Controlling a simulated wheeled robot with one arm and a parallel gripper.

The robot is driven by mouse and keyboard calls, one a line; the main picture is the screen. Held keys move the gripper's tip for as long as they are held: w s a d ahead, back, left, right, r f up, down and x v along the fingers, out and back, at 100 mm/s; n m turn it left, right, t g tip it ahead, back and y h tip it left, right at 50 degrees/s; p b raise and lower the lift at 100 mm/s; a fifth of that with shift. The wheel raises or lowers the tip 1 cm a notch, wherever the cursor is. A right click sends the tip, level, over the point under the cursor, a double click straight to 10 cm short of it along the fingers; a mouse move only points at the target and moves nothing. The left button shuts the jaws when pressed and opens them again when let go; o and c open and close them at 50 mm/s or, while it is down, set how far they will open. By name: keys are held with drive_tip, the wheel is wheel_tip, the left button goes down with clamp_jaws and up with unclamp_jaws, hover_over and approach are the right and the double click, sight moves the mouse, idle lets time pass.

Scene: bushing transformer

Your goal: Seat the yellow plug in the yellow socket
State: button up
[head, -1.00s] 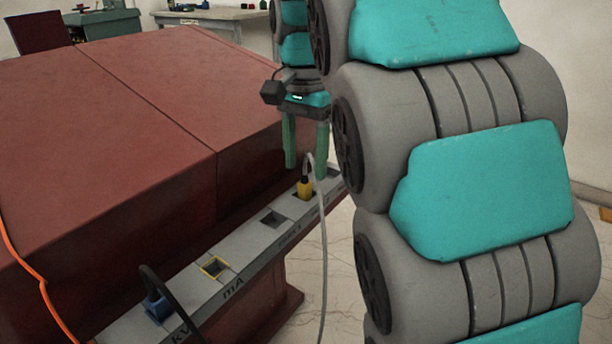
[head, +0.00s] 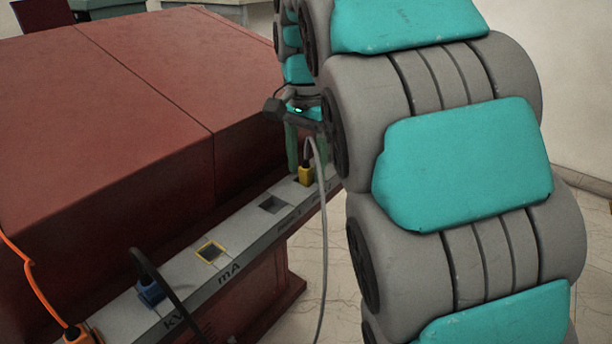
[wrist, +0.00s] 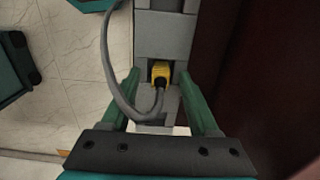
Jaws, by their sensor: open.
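The yellow plug (head: 306,174) stands in an opening near the far end of the grey socket strip, with a grey cable rising from its top. It also shows in the wrist view (wrist: 161,70). The yellow-rimmed socket (head: 211,251), nearer on the strip beside the "mA" label, is empty. My gripper (head: 307,158) is open above the far end of the strip, its green fingers on either side of the plug. In the wrist view my gripper (wrist: 158,82) has a finger left and right of the plug, with gaps on both sides. My arm partly hides the right finger in the head view.
A blue plug (head: 151,291) with a black cable sits in the strip (head: 180,278) by the "kV" label. An orange plug (head: 78,334) is at bottom left. A grey square opening (head: 272,205) is empty. The red cabinet (head: 110,110) rises beside the strip.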

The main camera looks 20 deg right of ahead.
drive_tip(key=shift+f, duration=0.25)
clamp_jaws()
idle(0.3)
